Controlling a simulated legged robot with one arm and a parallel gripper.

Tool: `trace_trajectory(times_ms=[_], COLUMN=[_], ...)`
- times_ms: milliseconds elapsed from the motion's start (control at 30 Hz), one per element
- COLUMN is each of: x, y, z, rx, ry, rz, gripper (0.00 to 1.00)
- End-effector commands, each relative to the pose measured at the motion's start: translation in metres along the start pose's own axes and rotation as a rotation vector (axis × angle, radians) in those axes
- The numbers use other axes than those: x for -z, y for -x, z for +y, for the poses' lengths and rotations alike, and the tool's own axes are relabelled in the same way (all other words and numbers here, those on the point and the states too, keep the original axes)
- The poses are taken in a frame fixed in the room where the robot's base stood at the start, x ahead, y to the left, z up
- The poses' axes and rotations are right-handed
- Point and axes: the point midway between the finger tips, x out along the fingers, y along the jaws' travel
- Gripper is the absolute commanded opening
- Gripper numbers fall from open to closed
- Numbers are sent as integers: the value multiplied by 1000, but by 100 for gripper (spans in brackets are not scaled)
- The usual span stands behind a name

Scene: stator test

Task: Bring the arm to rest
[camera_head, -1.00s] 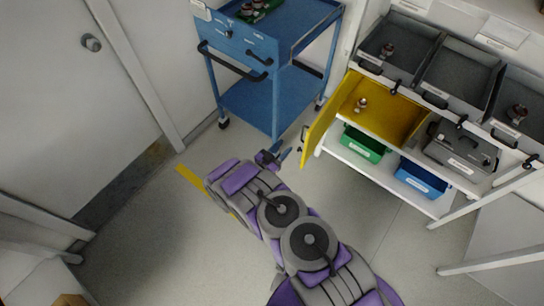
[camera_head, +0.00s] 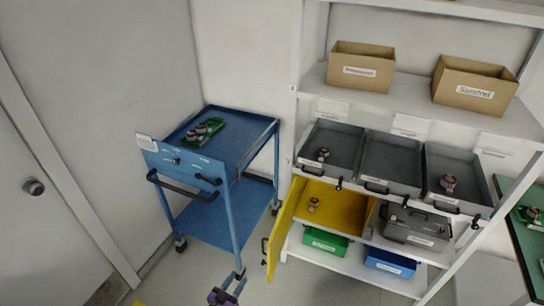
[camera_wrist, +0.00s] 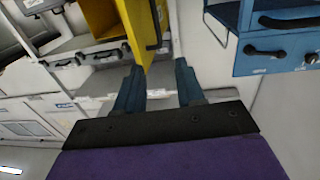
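My gripper (camera_head: 233,283) shows at the bottom edge of the head view, in front of the shelf and cart. In the wrist view my gripper (camera_wrist: 157,82) has its two blue fingers spread apart, with nothing between them. The rest of my arm is below the head view's edge. The open yellow door (camera_head: 283,228) of the yellow compartment (camera_head: 345,205) is just right of my gripper in the head view. In the wrist view the yellow door (camera_wrist: 139,28) appears beyond the fingertips; I see no contact.
A blue cart (camera_head: 235,215) carrying a green tray (camera_head: 205,131) with small parts stands at left. A shelf holds grey bins (camera_head: 390,160), a green bin (camera_head: 325,243), a blue bin (camera_head: 390,263) and cardboard boxes (camera_head: 361,70). A white door (camera_head: 25,150) is far left.

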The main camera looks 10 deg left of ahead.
Motion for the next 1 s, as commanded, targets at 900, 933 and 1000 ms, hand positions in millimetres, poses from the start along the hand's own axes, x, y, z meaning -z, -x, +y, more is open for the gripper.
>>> trace_trajectory(times_ms=[900, 933, 1000], x=[163, 172, 189], y=[-153, -156, -162], z=[-84, -83, -77], rx=[260, 272, 296], ry=[-204, -207, -208], rz=[-523, -542, -588], gripper=[38, 38, 38])
